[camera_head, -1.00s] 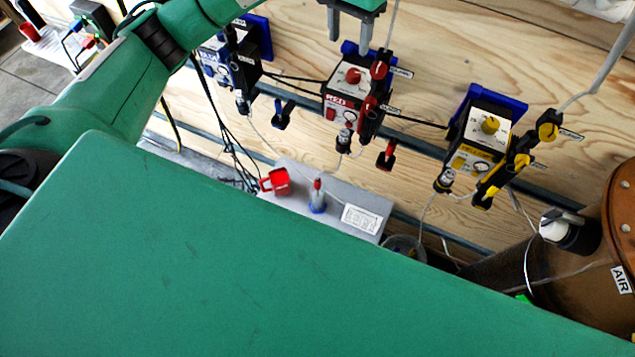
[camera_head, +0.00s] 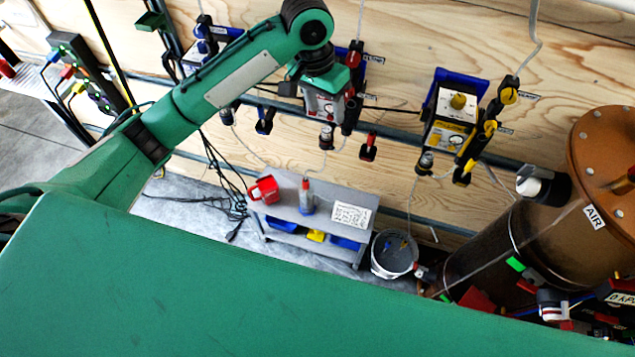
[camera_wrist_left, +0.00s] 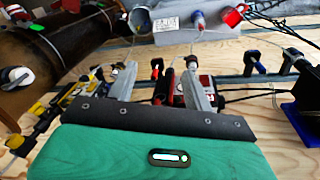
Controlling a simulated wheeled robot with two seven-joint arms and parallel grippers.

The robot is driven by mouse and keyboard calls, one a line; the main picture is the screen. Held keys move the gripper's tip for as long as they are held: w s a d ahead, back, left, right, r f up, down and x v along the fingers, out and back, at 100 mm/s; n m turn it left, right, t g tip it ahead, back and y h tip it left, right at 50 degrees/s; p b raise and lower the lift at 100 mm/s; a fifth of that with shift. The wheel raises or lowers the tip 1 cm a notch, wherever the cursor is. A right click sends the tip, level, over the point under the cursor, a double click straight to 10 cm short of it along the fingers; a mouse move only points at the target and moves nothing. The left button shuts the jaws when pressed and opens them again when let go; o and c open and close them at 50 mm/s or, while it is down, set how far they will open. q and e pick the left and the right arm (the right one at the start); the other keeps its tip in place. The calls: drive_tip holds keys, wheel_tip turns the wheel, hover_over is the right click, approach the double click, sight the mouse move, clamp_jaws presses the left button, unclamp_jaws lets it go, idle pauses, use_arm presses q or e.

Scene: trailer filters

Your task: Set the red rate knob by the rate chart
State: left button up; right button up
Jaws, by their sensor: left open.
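The red unit (camera_head: 324,106), a grey and red box labelled RED, hangs on the plywood wall. My left gripper (camera_head: 326,88) is in front of its upper part and hides the red rate knob in the head view. In the left wrist view the gripper (camera_wrist_left: 160,58) is open, its two grey fingers apart with nothing held between them. Part of the red unit (camera_wrist_left: 206,88) shows beside and behind the right finger; the knob cannot be made out there. A white printed sheet (camera_head: 352,215), probably the rate chart, lies on the grey bench; its text is unreadable. My right gripper is not in view.
A yellow unit (camera_head: 453,117) hangs to the right; a blue unit (camera_head: 200,52) is partly behind my arm. A bucket (camera_head: 393,255) and brown AIR tank (camera_head: 520,235) are at right.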

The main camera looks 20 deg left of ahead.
use_arm(q)
drive_tip(key=s+d+f+t+h, duration=0.1)
drive_tip(key=s+f+t+h, duration=0.1)
drive_tip(key=s+f, duration=0.9)
drive_tip(key=shift+d+f, duration=0.3)
drive_tip(key=shift+f, duration=0.25)
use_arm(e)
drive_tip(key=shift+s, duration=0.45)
use_arm(q)
drive_tip(key=shift+s, duration=0.1)
